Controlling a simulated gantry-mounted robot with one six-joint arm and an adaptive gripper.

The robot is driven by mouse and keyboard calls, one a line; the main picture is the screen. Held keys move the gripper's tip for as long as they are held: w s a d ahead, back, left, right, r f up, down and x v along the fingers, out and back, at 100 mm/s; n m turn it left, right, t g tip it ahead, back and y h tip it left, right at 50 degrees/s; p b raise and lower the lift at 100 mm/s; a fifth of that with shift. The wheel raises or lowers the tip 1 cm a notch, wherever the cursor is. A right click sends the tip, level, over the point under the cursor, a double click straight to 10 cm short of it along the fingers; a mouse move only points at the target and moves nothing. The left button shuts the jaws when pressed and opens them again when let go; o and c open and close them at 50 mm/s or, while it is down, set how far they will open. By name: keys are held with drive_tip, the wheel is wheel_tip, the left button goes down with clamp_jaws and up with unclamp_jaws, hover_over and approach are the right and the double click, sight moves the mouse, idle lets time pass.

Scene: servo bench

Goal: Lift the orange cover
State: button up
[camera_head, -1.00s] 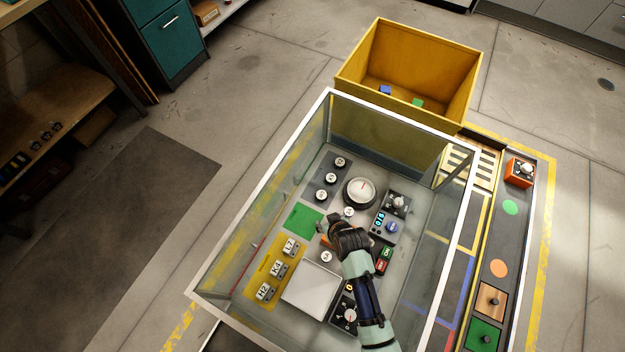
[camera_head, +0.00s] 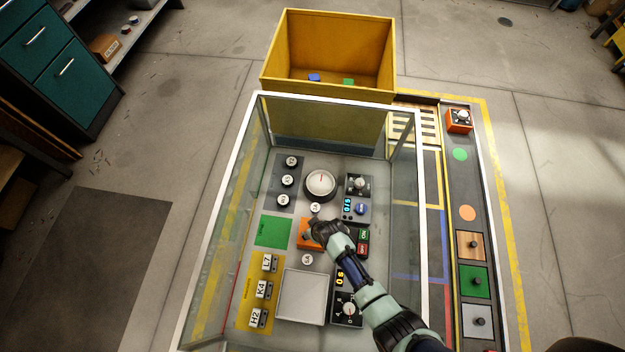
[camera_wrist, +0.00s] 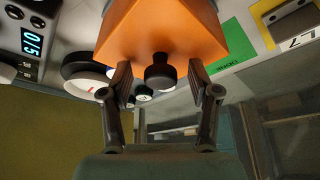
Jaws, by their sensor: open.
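The orange cover (camera_wrist: 165,38) is a box-like piece with a dark round knob (camera_wrist: 160,75) on it. In the wrist view it fills the upper middle. In the head view the cover (camera_head: 308,233) sits inside the glass-walled case, just right of the green patch, partly hidden by my gripper. My gripper (camera_wrist: 160,82) is open, with one finger on each side of the knob and a visible gap between each finger and the knob. In the head view my gripper (camera_head: 318,230) is over the cover.
Glass walls with a white rim (camera_head: 209,225) surround the panel. Close by are the green patch (camera_head: 272,232), a round dial (camera_head: 320,183), red and green buttons (camera_head: 363,242), labelled blocks (camera_head: 262,290) and a white tray (camera_head: 302,296). A yellow bin (camera_head: 328,86) stands behind.

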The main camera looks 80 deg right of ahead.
clamp_jaws()
idle(0.3)
wheel_tip(320, 180, up, 20)
drive_tip(key=p, duration=1.1)
